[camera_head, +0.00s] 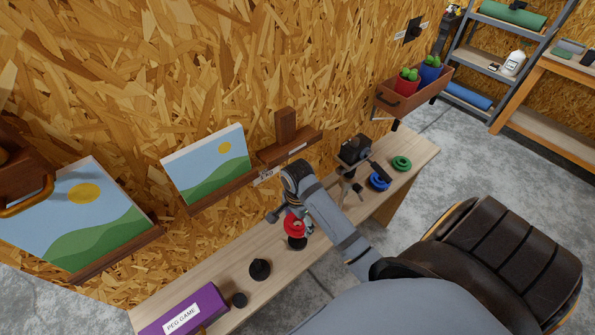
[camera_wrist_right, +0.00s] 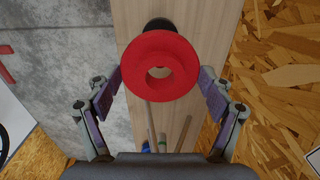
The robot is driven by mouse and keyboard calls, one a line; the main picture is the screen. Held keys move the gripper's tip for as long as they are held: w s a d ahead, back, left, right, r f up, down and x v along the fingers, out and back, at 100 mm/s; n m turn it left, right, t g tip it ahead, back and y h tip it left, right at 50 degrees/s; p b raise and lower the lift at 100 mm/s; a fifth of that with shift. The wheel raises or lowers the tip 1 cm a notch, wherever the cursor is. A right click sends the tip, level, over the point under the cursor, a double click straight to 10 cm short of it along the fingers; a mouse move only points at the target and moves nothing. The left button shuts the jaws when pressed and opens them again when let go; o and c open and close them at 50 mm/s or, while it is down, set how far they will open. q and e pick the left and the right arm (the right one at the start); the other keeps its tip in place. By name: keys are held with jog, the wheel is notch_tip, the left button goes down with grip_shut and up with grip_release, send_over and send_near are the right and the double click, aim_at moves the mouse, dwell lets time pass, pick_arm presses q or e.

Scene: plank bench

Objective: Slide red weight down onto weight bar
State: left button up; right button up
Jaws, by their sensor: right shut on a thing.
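The red weight (camera_head: 294,225) is a thick ring with a centre hole. My right gripper (camera_head: 289,211) is shut on it above the plank bench. In the right wrist view the red weight (camera_wrist_right: 161,66) sits between the two fingers (camera_wrist_right: 160,85), and bench wood shows through its hole. A dark round base (camera_head: 297,243) shows just below the red weight; part of a black round thing (camera_wrist_right: 158,25) also shows behind it in the wrist view. I cannot tell whether this is the weight bar; no bar is seen through the hole. My left gripper is out of view.
On the bench (camera_head: 205,275), a black knobbed piece (camera_head: 260,269), a small black piece (camera_head: 239,300) and a purple box (camera_head: 184,312) lie left. A blue weight (camera_head: 380,181), a green weight (camera_head: 402,163) and a black device (camera_head: 355,151) are right. The chipboard wall stands behind.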

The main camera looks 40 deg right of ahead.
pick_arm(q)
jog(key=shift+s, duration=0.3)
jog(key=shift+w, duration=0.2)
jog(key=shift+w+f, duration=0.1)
pick_arm(e)
jog(key=shift+f, duration=0.2)
pick_arm(q)
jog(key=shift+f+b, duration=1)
jog(key=shift+b, duration=0.05)
pick_arm(e)
jog(key=shift+f, duration=3.25)
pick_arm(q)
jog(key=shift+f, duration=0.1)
pick_arm(e)
jog(key=shift+f, duration=0.35)
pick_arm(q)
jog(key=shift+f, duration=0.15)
pick_arm(e)
jog(key=shift+f, duration=0.35)
pick_arm(q)
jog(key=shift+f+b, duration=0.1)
jog(key=shift+b, duration=0.3)
pick_arm(e)
jog(key=shift+f, duration=0.35)
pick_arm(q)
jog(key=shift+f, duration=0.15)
pick_arm(e)
jog(key=shift+f, duration=0.4)
